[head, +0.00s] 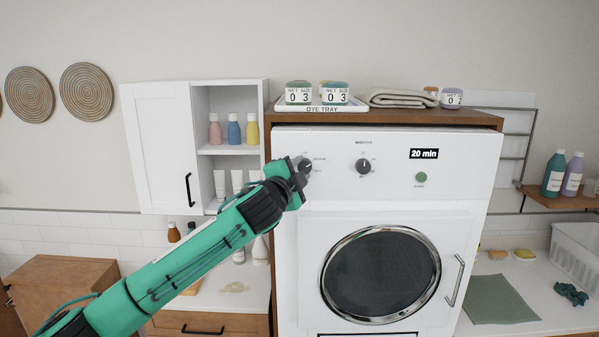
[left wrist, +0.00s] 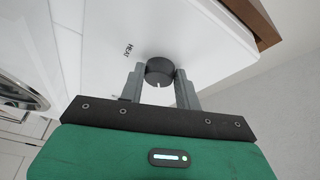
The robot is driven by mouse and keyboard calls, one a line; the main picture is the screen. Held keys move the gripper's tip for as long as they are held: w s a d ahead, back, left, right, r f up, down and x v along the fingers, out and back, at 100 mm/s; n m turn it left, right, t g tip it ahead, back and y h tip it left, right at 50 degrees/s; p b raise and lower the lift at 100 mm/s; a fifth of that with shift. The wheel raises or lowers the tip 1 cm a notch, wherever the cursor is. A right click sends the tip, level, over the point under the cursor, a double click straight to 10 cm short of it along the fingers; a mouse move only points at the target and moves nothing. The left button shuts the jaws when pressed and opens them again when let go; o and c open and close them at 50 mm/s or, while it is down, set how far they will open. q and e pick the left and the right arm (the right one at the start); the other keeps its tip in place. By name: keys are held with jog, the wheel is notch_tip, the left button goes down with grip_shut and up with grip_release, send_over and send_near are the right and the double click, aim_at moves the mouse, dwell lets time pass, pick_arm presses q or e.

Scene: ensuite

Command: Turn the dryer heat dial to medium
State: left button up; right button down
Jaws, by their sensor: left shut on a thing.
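The white dryer (head: 465,225) stands in the middle of the head view. Its left dial (head: 306,166) is mostly hidden behind my left gripper (head: 299,172). In the left wrist view the dark round heat dial (left wrist: 160,72) sits between the two fingers of my left gripper (left wrist: 160,88), with the word HEAT beside it. The fingers are shut on the dial. A pale mark shows on the dial's edge; the setting labels are too small or hidden to read. My right gripper is in neither view.
A second dark dial (head: 363,166), a green button (head: 421,177) and a "20 min" display (head: 424,154) are to the right on the panel. A dye tray (head: 322,108) and folded towel (head: 398,97) lie on top. An open-shelved white cabinet (head: 160,150) stands left, close to my arm.

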pick_arm(q)
jog(key=shift+m, duration=0.3)
dwell(0.4)
jog(key=o, duration=1)
jog(key=shift+s+a+f+b, duration=0.15)
jog(key=shift+s+b, duration=0.25)
jog(key=shift+s, duration=0.05)
jog(key=b+v, duration=0.2)
jog(key=v, duration=0.2)
jog(key=b+v, duration=0.2)
jog(key=v, duration=0.2)
jog(key=b+v, duration=0.2)
jog(key=v, duration=0.3)
jog(key=shift+r, duration=0.25)
jog(key=shift+w, duration=0.1)
